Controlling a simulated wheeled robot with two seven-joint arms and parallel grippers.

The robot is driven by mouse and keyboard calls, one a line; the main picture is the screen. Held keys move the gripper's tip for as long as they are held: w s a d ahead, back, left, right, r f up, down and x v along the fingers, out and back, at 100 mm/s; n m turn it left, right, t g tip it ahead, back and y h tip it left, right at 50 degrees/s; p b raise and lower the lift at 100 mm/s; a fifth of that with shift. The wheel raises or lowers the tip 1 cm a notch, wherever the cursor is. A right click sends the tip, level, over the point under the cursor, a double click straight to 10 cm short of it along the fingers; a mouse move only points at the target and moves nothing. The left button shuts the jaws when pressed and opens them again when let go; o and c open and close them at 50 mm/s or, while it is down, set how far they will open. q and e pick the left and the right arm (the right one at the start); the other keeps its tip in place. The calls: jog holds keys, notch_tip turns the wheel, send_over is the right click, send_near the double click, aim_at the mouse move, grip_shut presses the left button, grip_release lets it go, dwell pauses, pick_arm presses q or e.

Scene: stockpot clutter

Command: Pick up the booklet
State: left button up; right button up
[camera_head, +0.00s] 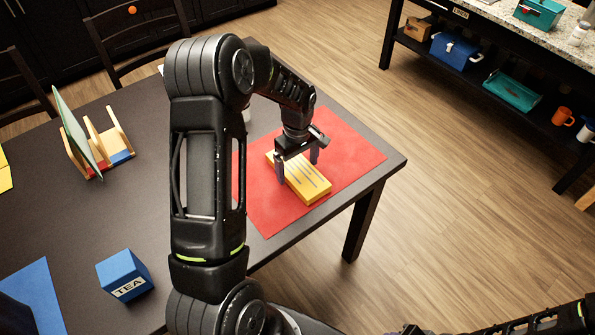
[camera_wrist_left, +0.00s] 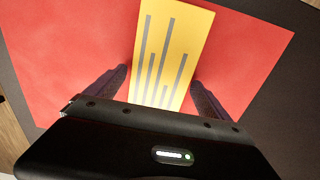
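The booklet (camera_head: 306,183) is yellow with grey stripes and lies on a red mat (camera_head: 352,150) near the table's right corner. My left gripper (camera_head: 298,169) is over the booklet, pointing down. In the left wrist view, the booklet (camera_wrist_left: 172,60) runs between the two spread fingers of the left gripper (camera_wrist_left: 160,85), with a gap on each side. The left gripper is open; I cannot tell how far its tips are above the mat. My right gripper does not show clearly; only part of an arm is at the bottom right in the head view.
A blue TEA box (camera_head: 125,274) stands at the table's front left. A wooden rack (camera_head: 107,140) holding a green board (camera_head: 78,130) stands farther back. Chairs are behind the table (camera_head: 60,210). A shelf unit with bins is across the floor at the right.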

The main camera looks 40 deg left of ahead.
aim_at(298, 169)
pick_arm(q)
jog(key=c, duration=1.3)
jog(key=shift+r, duration=0.1)
notch_tip(298, 169, up, 10)
jog(key=b, duration=0.1)
